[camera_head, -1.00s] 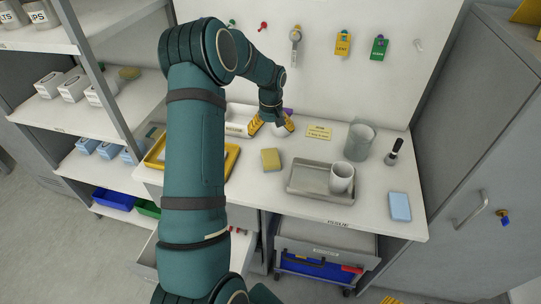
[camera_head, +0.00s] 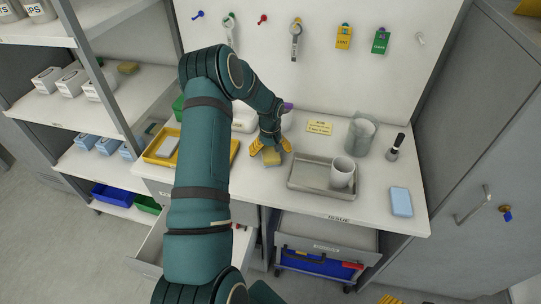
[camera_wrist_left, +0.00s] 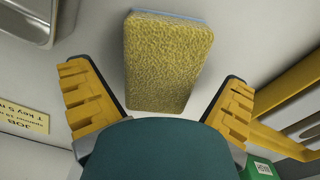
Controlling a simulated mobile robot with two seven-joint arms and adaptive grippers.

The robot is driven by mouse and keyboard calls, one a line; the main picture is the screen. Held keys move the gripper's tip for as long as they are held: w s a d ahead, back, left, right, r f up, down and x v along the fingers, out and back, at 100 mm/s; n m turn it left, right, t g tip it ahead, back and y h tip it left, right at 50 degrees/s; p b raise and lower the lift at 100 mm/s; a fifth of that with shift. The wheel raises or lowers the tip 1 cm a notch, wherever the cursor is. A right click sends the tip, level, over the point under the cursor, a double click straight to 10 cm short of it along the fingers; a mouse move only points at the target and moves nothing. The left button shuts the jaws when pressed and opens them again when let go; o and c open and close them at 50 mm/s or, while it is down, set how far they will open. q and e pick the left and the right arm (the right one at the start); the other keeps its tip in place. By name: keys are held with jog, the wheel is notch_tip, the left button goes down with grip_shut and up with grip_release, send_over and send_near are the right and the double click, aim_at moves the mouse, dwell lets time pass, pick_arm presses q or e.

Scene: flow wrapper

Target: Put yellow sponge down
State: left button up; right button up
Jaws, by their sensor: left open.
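The yellow sponge (camera_head: 272,157) lies on the white worktop, left of the grey metal tray. In the left wrist view the sponge (camera_wrist_left: 167,60) lies flat between and ahead of the fingers, with a thin blue layer along its far edge. My left gripper (camera_head: 270,149) has yellow fingers and is just over the sponge. In the left wrist view the gripper (camera_wrist_left: 160,100) is open, with a gap on both sides of the sponge. The gripper hides part of the sponge in the head view.
A grey metal tray (camera_head: 306,181) with a white mug (camera_head: 342,172) stands right of the sponge. A yellow tray (camera_head: 154,153) is at the left. An open drawer (camera_head: 150,246) juts out below.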

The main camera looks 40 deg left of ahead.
aim_at(270, 151)
pick_arm(q)
jog(key=c, duration=0.9)
jog(key=shift+c, duration=0.5)
notch_tip(270, 151, up, 10)
jog(key=shift+f+p, duration=0.1)
jog(key=shift+p, duration=0.35)
